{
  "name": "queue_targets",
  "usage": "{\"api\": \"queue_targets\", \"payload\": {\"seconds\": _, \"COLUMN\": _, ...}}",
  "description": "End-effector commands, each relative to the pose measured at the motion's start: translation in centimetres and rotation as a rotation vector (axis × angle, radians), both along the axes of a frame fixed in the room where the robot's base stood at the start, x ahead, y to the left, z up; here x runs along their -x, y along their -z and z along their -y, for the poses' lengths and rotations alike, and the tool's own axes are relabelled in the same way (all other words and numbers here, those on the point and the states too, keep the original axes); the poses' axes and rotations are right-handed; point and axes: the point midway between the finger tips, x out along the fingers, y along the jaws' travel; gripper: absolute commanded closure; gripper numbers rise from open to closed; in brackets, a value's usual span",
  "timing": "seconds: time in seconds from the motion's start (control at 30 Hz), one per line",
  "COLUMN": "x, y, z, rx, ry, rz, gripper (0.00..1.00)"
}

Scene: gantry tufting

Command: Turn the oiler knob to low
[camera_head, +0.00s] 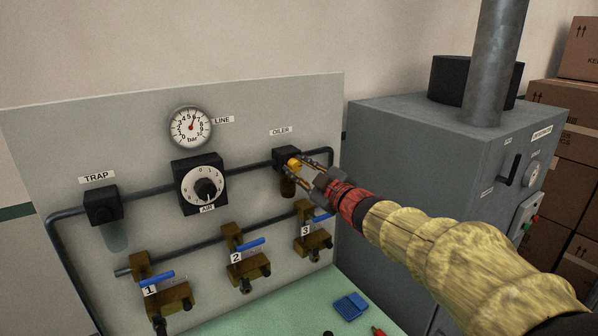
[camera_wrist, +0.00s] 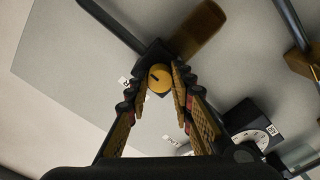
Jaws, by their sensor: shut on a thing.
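The oiler (camera_head: 286,157) is a black block with an amber bowl on the panel's pipe, under the label OILER (camera_head: 282,131). Its yellow knob (camera_head: 294,163) faces out; in the wrist view the knob (camera_wrist: 159,78) is round with a dark pointer mark. My gripper (camera_head: 308,163) reaches in from the right, and in the wrist view its fingers (camera_wrist: 160,88) sit on either side of the knob, shut on it. The setting marks around the knob are too small to read.
The air regulator dial (camera_head: 203,187), a gauge (camera_head: 190,127) and the trap (camera_head: 103,205) are left of the oiler. Valves with blue levers (camera_head: 250,245) sit below. A grey machine (camera_head: 420,160) stands on the right, and a blue item (camera_head: 350,305) lies on the green bench.

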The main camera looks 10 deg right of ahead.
Motion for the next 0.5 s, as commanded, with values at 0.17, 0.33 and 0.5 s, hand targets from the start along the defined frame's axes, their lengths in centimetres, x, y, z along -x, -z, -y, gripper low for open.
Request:
{"api": "queue_targets", "payload": {"seconds": 0.17, "x": -0.01, "y": 0.16, "z": 0.00, "rx": 0.006, "ry": 0.000, "rz": -0.001, "gripper": 1.00}}
{"api": "queue_targets", "payload": {"seconds": 0.33, "x": -0.01, "y": 0.16, "z": 0.00, "rx": 0.005, "ry": 0.000, "rz": -0.001, "gripper": 1.00}}
{"api": "queue_targets", "payload": {"seconds": 0.5, "x": -0.01, "y": 0.14, "z": 0.00, "rx": 0.005, "ry": 0.000, "rz": -0.001, "gripper": 0.71}}
